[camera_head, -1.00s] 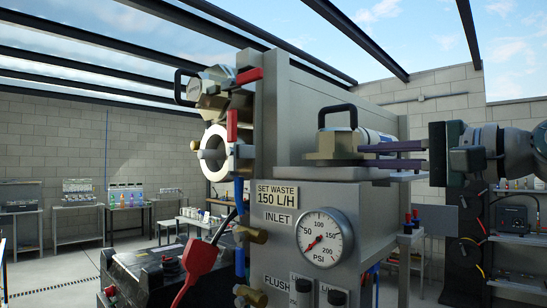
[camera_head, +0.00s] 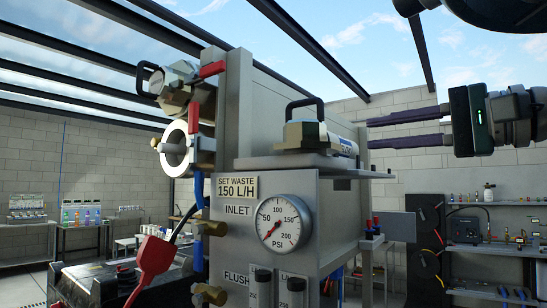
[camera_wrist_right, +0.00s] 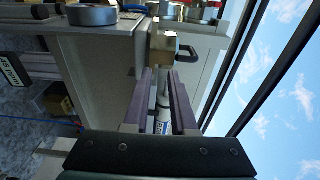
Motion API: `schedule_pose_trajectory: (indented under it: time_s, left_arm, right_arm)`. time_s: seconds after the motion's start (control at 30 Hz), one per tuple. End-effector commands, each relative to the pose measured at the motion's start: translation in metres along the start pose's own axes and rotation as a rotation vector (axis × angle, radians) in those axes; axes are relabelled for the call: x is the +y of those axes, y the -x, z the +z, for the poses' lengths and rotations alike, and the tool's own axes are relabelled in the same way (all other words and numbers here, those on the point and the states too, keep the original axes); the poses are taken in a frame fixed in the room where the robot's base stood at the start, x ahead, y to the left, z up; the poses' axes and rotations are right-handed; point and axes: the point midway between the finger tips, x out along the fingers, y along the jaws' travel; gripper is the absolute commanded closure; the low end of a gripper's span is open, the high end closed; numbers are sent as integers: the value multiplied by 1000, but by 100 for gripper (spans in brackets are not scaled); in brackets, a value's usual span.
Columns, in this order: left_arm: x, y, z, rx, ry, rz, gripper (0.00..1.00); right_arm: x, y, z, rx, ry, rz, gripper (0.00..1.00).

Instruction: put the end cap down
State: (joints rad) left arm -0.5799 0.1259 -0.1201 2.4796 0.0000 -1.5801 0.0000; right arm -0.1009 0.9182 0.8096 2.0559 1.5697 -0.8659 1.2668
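The end cap (camera_head: 301,132), a brassy block with a black loop handle, rests on the flat grey ledge on top of the machine. A white cylinder with a blue label (camera_head: 343,145) extends from its right side. My right gripper (camera_head: 368,133) is open and empty, just right of the cylinder's end and apart from it. In the right wrist view the cap (camera_wrist_right: 164,48) lies ahead of the two purple fingers, with the cylinder (camera_wrist_right: 163,98) seen in the gap between them. My left gripper is not in view.
An open white-rimmed tube end (camera_head: 176,149) is on the machine's left side, below another capped tube (camera_head: 174,85) with a red lever. The pressure gauge (camera_head: 284,224) is on the front panel below the ledge. Free space lies right of the machine.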

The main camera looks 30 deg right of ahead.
Motion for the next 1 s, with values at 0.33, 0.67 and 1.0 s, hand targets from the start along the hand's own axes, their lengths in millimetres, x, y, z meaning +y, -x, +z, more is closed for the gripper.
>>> schedule_pose_trajectory:
  time_s: [0.33,0.67,1.0]
  left_arm:
    - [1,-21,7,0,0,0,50]
    - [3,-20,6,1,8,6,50]
    - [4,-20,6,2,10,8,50]
  right_arm:
    - [1,33,0,0,1,0,75]
    - [115,14,10,5,181,284,75]
    - [390,88,166,-557,971,997,75]
